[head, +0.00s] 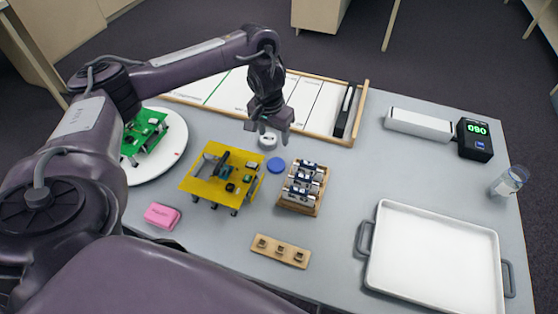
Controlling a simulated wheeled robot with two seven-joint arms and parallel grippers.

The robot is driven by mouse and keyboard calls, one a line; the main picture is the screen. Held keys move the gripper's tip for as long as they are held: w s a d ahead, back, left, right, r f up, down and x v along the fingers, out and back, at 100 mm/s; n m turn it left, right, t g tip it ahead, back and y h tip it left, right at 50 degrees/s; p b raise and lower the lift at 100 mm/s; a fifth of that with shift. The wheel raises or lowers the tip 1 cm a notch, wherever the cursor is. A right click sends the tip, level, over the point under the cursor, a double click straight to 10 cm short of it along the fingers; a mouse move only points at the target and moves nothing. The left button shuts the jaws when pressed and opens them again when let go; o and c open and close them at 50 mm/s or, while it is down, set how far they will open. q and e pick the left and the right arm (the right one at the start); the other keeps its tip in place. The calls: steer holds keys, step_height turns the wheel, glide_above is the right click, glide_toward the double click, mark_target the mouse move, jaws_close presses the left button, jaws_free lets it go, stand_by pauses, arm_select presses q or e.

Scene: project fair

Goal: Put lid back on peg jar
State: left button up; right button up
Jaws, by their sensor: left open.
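A round blue lid (276,165) lies flat on the grey table, between the yellow board and the small wooden rack. A clear jar (508,181) with a pale label stands near the table's right edge, far from the lid; what is inside is too small to tell. My left gripper (269,128) points down over the table's middle, just behind the lid. Its fingers are apart, above a small white round object (267,141), with nothing visibly held. My right gripper is not in view.
A yellow board (215,177) on legs stands left of the lid, a wooden rack (300,190) to its right. A white tray (435,262) fills the front right. A whiteboard (303,98) lies behind. Table between rack and jar is clear.

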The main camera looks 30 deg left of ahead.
arm_select(q)
steer(key=b, duration=0.3)
glide_above(275, 165)
step_height(275, 165, down, 5)
steer(key=shift+s+a+f, duration=0.1)
steer(key=shift+f, duration=0.1)
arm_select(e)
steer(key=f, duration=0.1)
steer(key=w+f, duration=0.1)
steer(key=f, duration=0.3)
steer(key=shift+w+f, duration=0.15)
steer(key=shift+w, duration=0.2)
arm_select(q)
steer(key=shift+r, duration=0.1)
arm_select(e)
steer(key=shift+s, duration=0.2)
arm_select(q)
step_height(275, 165, down, 3)
steer(key=shift+r+b, duration=0.1)
steer(key=shift+b, duration=0.8)
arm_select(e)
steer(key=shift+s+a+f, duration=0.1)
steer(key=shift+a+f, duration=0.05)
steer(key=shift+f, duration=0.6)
